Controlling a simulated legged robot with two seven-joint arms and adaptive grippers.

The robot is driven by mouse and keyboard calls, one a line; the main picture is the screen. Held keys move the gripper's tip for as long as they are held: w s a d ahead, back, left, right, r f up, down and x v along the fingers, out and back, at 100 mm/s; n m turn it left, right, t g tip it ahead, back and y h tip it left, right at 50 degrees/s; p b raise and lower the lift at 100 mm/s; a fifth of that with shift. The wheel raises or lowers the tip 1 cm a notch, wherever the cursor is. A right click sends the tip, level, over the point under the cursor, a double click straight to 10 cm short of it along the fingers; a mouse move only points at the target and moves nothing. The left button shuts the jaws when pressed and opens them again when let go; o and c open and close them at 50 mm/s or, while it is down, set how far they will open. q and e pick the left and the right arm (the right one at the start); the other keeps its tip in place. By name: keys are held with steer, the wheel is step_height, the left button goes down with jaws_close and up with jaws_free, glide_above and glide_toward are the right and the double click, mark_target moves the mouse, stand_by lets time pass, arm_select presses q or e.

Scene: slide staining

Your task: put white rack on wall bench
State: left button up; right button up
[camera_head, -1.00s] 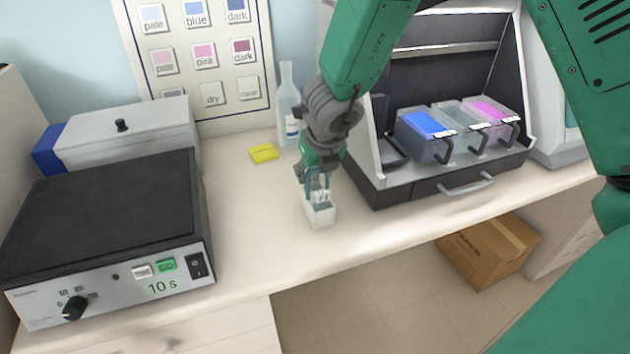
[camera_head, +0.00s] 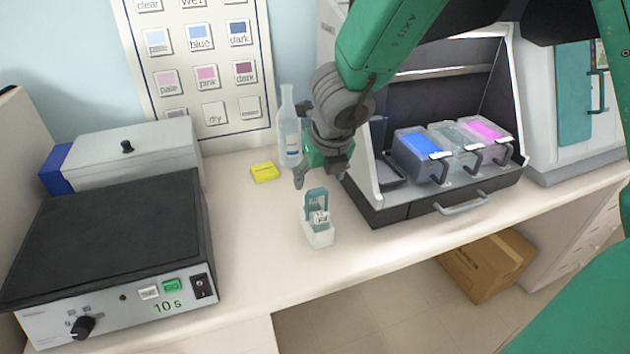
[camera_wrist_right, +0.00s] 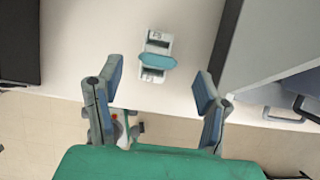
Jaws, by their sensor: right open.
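The white rack (camera_head: 318,236) is a small white holder with a teal upright handle. It stands upright on the pale wall bench (camera_head: 262,225), between the hotplate-like box and the staining station. It also shows from above in the right wrist view (camera_wrist_right: 157,43), with the teal handle across its middle. My right gripper (camera_head: 320,178) is open and empty, just above and behind the rack, apart from it. In the wrist view its two fingers (camera_wrist_right: 160,84) are spread wide, with the rack beyond the tips. My left gripper is not in view.
A black-topped device (camera_head: 110,235) reading "10 s" fills the bench's left. A staining station (camera_head: 450,195) with blue, clear and pink trays stands right. A yellow block (camera_head: 265,172) and a bottle (camera_head: 288,135) are behind. The bench's front edge is close to the rack.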

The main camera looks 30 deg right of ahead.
steer(key=v, duration=0.3)
steer(key=p+v, duration=0.1)
steer(key=shift+s+a+r, duration=0.1)
steer(key=shift+a+r, duration=0.05)
steer(key=shift+a, duration=0.15)
steer(key=shift+d, duration=0.15)
